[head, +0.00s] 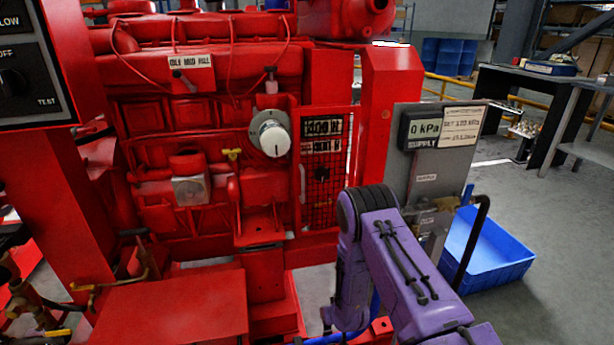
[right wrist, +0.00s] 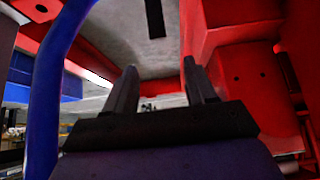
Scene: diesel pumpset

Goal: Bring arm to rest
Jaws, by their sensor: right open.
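My right arm (head: 385,260) is purple and comes in from the lower right in the head view, bent at its elbow in front of the red pumpset (head: 210,130). Its gripper is hidden in the head view, low behind the arm. In the right wrist view my right gripper (right wrist: 158,85) is open, with its two dark fingers apart and nothing between them. Red pumpset parts (right wrist: 240,70) stand close on the right of the fingers. A blue curved tube (right wrist: 45,90) runs close on the left. My left gripper is not in either view.
A grey panel (head: 390,145) with a 0 kPa display stands right beside my arm. A blue crate (head: 500,250) lies on the floor behind it. A black bench (head: 500,85) and yellow rails are farther back. Open floor (head: 560,210) shows at the right.

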